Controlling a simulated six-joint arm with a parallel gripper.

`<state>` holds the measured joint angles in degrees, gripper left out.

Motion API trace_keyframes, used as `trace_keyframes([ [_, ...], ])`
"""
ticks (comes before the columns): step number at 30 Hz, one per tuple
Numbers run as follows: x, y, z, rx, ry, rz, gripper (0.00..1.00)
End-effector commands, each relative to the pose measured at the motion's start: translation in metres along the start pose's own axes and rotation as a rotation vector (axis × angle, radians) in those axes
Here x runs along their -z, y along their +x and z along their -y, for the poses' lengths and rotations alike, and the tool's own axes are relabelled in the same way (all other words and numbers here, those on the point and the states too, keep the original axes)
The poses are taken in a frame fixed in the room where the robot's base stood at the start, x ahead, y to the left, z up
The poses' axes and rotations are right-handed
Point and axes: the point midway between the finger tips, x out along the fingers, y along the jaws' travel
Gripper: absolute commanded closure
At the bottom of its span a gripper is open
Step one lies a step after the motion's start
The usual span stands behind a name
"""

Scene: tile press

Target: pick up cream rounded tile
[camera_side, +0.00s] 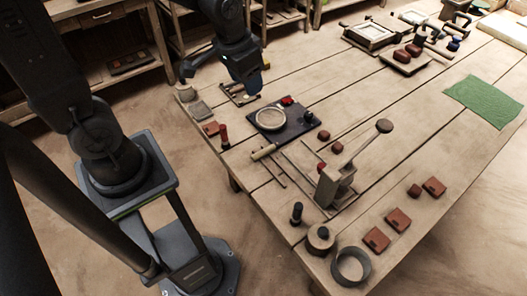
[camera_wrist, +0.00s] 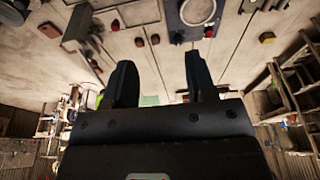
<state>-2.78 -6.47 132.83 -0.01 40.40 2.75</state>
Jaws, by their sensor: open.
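My gripper (camera_side: 248,84) is above the far left part of the table, near a small frame with tools. In the wrist view my gripper (camera_wrist: 160,60) has its two dark fingers wide apart, with nothing between them. A pale round, rimmed piece (camera_side: 271,119) lies on a dark board (camera_side: 297,131), to the right of and below my gripper in the side view. I cannot tell whether it is the cream rounded tile. No other cream rounded tile shows clearly; the small frame is partly hidden by my gripper.
A lever press (camera_side: 336,186) stands near the table's front edge. Several red-brown tiles, a dark ring (camera_side: 351,266) and a wooden roller (camera_side: 264,152) lie around. A green cloth (camera_side: 486,98) is at the right.

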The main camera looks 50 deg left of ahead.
Motion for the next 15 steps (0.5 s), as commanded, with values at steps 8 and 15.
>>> trace_keyframes([
  [8,0.015,0.103,0.011,-0.006,-0.001,0.169,0.49],
  [15,0.012,0.147,0.015,-0.011,0.001,0.228,0.49],
])
